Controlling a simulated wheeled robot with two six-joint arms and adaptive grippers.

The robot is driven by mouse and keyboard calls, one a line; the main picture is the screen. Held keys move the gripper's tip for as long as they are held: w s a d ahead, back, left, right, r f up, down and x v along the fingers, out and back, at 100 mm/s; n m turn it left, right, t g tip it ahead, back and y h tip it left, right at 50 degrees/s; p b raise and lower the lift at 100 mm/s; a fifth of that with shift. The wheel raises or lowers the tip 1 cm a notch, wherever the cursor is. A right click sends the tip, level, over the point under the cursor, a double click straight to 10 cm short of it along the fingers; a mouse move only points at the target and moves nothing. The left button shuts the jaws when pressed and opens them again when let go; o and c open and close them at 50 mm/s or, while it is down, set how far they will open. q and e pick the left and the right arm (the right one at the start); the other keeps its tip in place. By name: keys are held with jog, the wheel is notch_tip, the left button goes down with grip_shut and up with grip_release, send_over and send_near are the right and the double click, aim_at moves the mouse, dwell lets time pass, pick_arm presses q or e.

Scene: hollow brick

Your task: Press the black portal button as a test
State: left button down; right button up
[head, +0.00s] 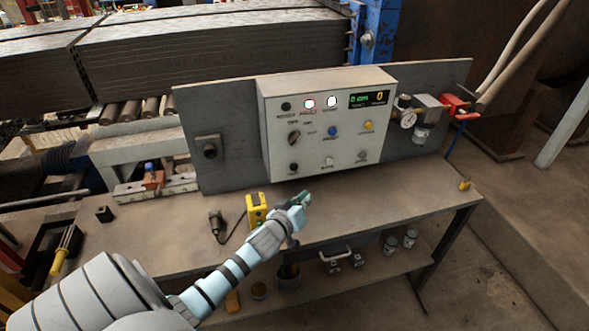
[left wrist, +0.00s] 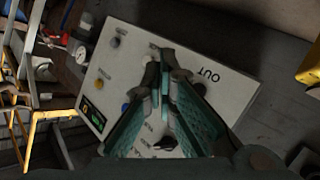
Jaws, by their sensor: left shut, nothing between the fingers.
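The grey control box (head: 330,125) stands upright at the back of the bench. A small black button (head: 294,168) sits at its lower left; its label is too small to read. My left gripper (head: 302,198) is shut and empty, in front of and below the box, apart from the button in the head view. In the left wrist view the shut fingertips (left wrist: 168,62) overlap the box face (left wrist: 225,92), where the letters OUT show. The fingers hide part of the face, and contact cannot be told there. My right gripper is not in view.
A blue button (head: 332,131), a yellow button (head: 368,125) and a dark selector knob (head: 294,137) share the box face. A yellow device (head: 256,209) stands on the bench beside my left wrist. A gauge (head: 408,119) is to the right. The right bench top is mostly clear.

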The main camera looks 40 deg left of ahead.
aim_at(294, 168)
pick_arm(q)
jog(key=w+a+b, duration=0.5)
jog(key=a, duration=0.2)
dwell(0.3)
jog(key=shift+a, duration=0.1)
jog(key=shift+w+a, duration=0.1)
dwell(1.1)
jog(key=shift+w+a, duration=0.2)
jog(key=shift+a, duration=0.05)
